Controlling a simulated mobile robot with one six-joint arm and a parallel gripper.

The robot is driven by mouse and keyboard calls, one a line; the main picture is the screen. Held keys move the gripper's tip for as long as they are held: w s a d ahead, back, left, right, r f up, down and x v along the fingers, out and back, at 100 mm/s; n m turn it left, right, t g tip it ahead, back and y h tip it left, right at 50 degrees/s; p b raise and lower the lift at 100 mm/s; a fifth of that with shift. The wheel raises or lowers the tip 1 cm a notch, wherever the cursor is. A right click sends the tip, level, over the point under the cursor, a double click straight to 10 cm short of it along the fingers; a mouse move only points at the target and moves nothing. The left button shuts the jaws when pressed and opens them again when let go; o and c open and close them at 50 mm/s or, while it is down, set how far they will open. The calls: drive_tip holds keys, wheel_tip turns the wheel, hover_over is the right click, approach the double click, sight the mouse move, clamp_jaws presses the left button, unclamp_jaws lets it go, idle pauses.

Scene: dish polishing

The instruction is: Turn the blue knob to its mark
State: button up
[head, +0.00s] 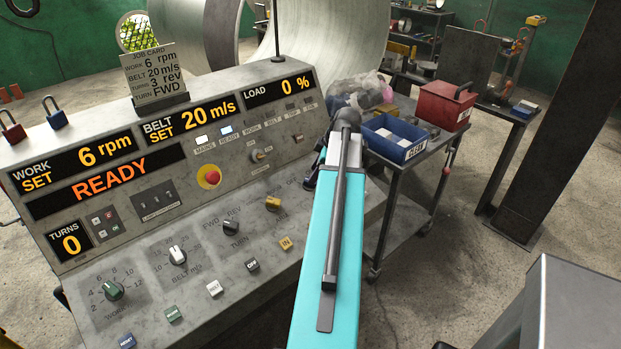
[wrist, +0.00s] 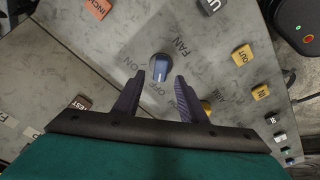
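The blue knob (wrist: 160,68) is on the grey sloped panel in the wrist view, with "OFF", "ON" and "FAN" printed around it. Its pointer direction is too small to read surely. My gripper (wrist: 159,77) is open and empty, its two dark fingers apart, with the knob between and just beyond the tips in the picture. I cannot tell how far the tips are above the panel. In the head view, my gripper (head: 314,172) is at the panel's right end, and my arm hides the blue knob.
The console carries a yellow knob (head: 273,203), black knob (head: 231,227), white knob (head: 177,255), green knob (head: 112,291) and red stop button (head: 209,177). The display reads READY. A cart with a blue bin (head: 394,138) and a red box (head: 446,106) stands to the right.

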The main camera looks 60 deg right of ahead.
drive_tip(key=shift+p+x, duration=0.5)
drive_tip(key=shift+x, duration=1.7)
drive_tip(key=shift+c, duration=0.4)
clamp_jaws()
drive_tip(key=shift+a+f, duration=0.15)
